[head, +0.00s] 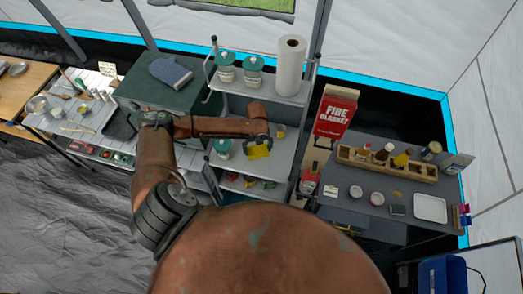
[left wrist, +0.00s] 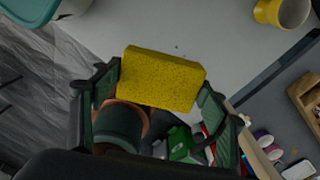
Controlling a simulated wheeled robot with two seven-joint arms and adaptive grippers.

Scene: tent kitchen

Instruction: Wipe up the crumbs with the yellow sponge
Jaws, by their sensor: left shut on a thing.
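The yellow sponge (left wrist: 160,78) is held between the two fingers of my left gripper (left wrist: 158,92). In the head view the sponge (head: 258,152) is at the end of my left arm, by the middle shelf of the grey rack. My left gripper (head: 257,142) is shut on it. In the left wrist view a few tiny dark specks, likely crumbs (left wrist: 179,48), lie on the pale shelf (left wrist: 225,45) just beyond the sponge. I cannot tell whether the sponge touches the shelf. My right gripper is not in view.
A yellow cup (left wrist: 282,12) stands on the same shelf, to the right. Green-lidded jars (head: 253,72) and a paper roll (head: 290,65) stand on the shelf above. The lower shelf holds several small items (head: 250,182). A side table (head: 375,205) stands to the right.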

